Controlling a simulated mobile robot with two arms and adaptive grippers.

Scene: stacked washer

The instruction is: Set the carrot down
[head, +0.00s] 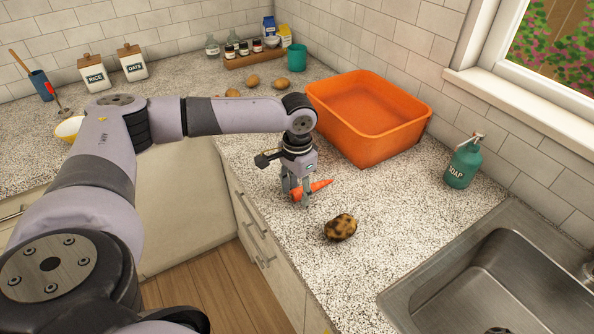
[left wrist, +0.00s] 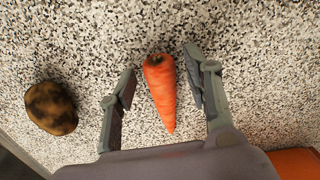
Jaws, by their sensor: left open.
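The orange carrot (head: 318,187) lies on the speckled counter (head: 290,232), in front of the orange tub. My left gripper (head: 298,196) is right over it, pointing down. In the left wrist view the carrot (left wrist: 161,92) lies between the two open fingers of my left gripper (left wrist: 162,88), with a visible gap on each side. The fingers hide part of the carrot in the head view. My right gripper is not in view.
A dark spotted potato (head: 341,227) lies near the carrot; it also shows in the left wrist view (left wrist: 51,107). The orange tub (head: 385,142) stands behind. A soap bottle (head: 463,163) and steel sink (head: 490,275) are to the right. Several potatoes lie farther back.

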